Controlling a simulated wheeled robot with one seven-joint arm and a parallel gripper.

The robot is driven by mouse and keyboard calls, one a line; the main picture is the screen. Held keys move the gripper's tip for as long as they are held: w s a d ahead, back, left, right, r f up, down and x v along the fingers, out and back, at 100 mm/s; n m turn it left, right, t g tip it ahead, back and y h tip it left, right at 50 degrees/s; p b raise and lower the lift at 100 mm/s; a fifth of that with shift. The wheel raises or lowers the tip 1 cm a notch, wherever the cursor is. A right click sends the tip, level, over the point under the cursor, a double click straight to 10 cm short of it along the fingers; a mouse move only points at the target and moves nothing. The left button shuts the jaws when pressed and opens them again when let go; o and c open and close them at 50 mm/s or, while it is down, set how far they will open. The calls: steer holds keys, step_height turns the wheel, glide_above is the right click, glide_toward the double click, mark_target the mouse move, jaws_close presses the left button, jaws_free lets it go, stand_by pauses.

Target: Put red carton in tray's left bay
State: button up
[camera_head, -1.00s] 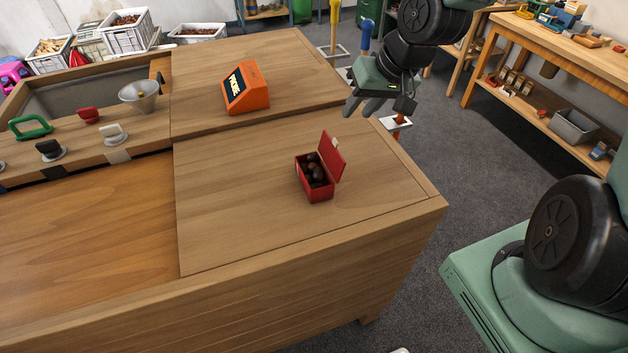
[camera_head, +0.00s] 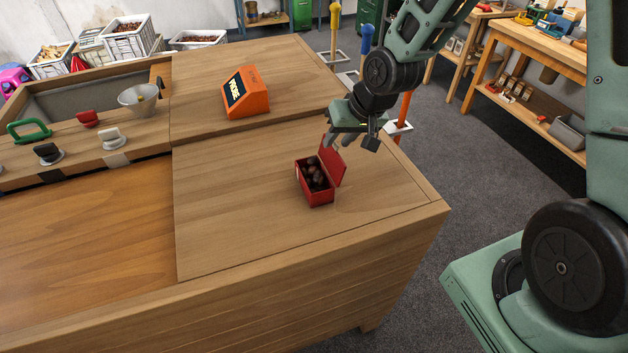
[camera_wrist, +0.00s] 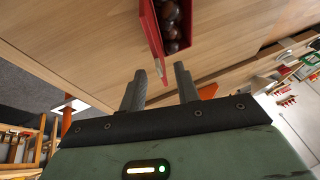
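The red carton (camera_head: 318,198) stands on the wooden table top with its lid (camera_head: 333,163) raised on the right side. Dark brown chestnuts lie inside it. It also shows at the top of the wrist view (camera_wrist: 153,28), with the chestnuts visible. My gripper (camera_head: 340,140) is above the table's right part, just behind and above the carton.
An orange box with a dark display (camera_head: 246,92) stands behind the carton. A metal funnel (camera_head: 141,98) and several handled knobs sit at the left. Crates (camera_head: 130,40) stand behind the table. The table top around the carton is clear.

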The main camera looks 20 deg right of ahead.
mark_target(333, 146)
steer(key=shift+p+x, duration=0.7)
steer(key=shift+x, duration=1.25)
steer(key=shift+s, duration=0.1)
jaws_close()
